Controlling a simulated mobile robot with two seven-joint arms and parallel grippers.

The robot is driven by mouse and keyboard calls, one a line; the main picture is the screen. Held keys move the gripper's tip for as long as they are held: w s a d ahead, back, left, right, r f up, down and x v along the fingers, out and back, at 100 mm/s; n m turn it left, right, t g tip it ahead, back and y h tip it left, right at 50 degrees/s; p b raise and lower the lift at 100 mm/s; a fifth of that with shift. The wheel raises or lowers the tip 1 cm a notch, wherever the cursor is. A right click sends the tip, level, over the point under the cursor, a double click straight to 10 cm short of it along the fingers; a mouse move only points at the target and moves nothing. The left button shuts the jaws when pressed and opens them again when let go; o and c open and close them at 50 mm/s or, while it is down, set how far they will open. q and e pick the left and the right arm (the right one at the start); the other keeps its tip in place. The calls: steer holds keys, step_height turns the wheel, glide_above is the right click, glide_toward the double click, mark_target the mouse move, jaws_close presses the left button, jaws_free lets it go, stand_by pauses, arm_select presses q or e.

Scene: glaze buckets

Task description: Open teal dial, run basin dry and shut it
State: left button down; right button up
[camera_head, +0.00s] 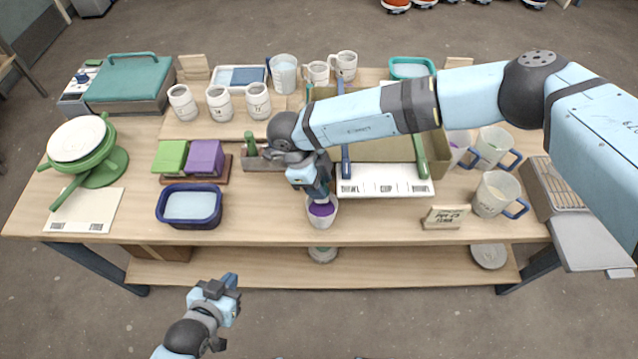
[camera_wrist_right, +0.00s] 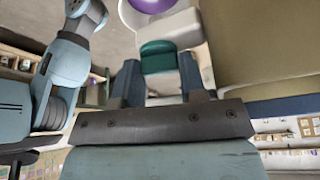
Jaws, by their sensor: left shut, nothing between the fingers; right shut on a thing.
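My right gripper (camera_head: 318,192) is shut on the teal handle (camera_wrist_right: 158,57) of a white cup with purple contents (camera_head: 322,211). The wrist view shows the handle between the fingers and the purple contents (camera_wrist_right: 150,4) at the top edge. The cup is upright near the table's front edge. I cannot tell whether it touches the table. My left gripper (camera_head: 228,283) is shut and empty, in front of the table. A dark blue basin (camera_head: 189,222) with pale liquid stands left of centre. A smaller teal basin (camera_head: 410,60) is at the back. No teal dial is clearly identifiable.
A grey unit with a teal lid (camera_head: 130,78) stands back left, a green stand (camera_head: 98,172) before it. White mugs (camera_head: 219,104) line the back. Clear mugs (camera_head: 493,195) and a small sign (camera_head: 446,217) are at right. My right arm hides part of the middle.

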steer(key=shift+m, duration=0.3)
steer(key=o, duration=0.6)
steer(key=shift+o, duration=0.2)
